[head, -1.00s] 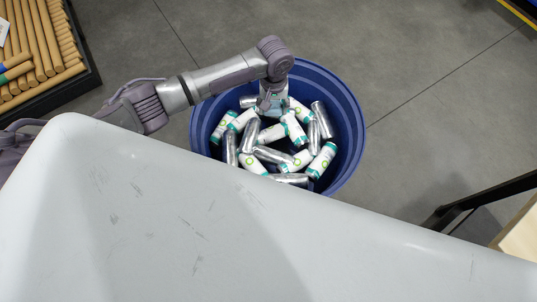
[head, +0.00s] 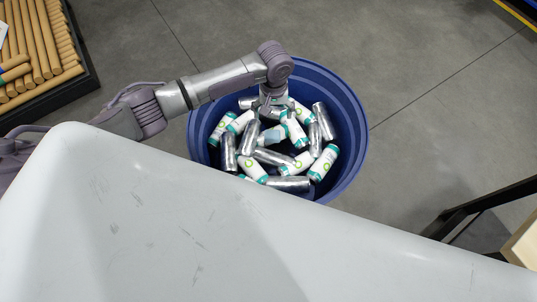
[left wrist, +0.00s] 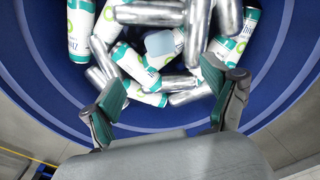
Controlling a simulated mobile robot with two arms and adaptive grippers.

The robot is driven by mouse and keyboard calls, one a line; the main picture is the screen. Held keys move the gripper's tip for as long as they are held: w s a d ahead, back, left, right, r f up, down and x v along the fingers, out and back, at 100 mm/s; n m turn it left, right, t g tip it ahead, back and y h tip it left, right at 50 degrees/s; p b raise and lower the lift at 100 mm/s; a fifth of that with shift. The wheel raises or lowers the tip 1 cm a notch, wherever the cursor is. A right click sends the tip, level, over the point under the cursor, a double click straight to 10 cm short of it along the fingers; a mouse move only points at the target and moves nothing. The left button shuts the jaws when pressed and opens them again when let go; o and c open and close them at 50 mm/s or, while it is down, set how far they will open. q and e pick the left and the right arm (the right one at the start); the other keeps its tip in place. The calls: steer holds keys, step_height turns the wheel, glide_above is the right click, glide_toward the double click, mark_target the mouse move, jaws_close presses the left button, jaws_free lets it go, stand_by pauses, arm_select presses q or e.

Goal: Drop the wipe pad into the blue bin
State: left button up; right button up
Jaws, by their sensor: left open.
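The wipe pad, a small pale blue square, lies among the cans inside the blue bin (head: 352,110). It shows in the left wrist view (left wrist: 160,43) and, small, in the head view (head: 272,136). My left gripper (head: 271,107) hangs over the bin's opening, pointing down. In the left wrist view its two green-padded fingers (left wrist: 163,92) are spread apart with nothing held between them. The pad is apart from the fingers. The bin wall also shows in the left wrist view (left wrist: 275,92). My right gripper is not in view.
Several silver and white-green cans (head: 322,162) fill the bin. A tray of brown tubes (head: 45,50) stands at the top left. A dark frame (head: 480,205) is at the right. The grey floor around the bin is clear.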

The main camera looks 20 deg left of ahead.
arm_select(q)
step_height(320, 180, up, 12)
stand_by(0.6)
